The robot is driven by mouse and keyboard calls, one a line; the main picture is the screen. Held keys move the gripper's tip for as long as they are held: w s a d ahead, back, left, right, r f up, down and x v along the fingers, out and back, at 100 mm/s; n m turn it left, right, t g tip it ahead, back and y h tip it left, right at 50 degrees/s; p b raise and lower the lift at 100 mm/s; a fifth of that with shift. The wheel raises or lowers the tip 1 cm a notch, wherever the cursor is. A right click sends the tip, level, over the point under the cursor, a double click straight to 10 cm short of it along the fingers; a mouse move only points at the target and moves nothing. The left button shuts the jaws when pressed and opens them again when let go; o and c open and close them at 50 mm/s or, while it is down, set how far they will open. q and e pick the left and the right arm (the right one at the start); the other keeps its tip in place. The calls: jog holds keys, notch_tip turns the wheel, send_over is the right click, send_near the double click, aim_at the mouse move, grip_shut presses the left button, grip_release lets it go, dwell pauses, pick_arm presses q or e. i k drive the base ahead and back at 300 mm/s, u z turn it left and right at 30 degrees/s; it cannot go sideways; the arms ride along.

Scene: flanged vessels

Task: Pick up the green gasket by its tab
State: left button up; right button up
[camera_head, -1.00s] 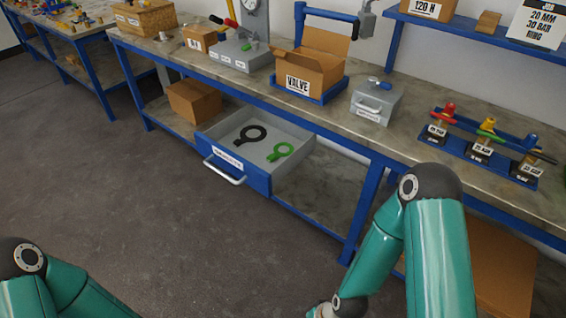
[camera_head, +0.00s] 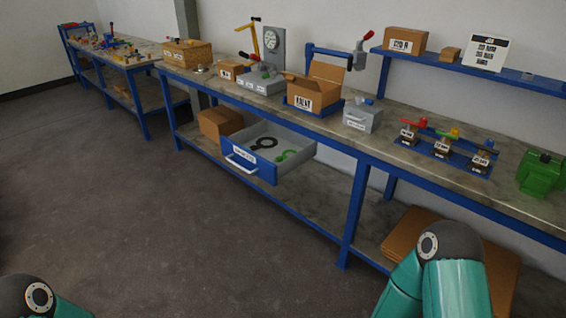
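The green gasket (camera_head: 287,156) lies flat in the open drawer (camera_head: 296,169) under the workbench. It is ring-shaped with a tab, and its lower left part is near the drawer's front wall. A black gasket (camera_head: 264,143) lies beside it to the left in the same drawer. Neither gripper shows in the view. Only teal links of my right arm at the lower right and my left arm at the lower left corner show, both well apart from the drawer.
The drawer's handle (camera_head: 240,164) sticks out over open floor (camera_head: 170,220). The blue-framed workbench (camera_head: 350,215) has a post near the drawer's right. A cardboard box (camera_head: 219,123) stands on the lower shelf. Boxes, a valve rack (camera_head: 440,148) and a green machine (camera_head: 541,175) crowd the top.

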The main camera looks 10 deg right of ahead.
aim_at(279, 158)
jog(key=u, duration=0.35)
jog(key=i, duration=1.95)
jog(key=z, duration=0.55)
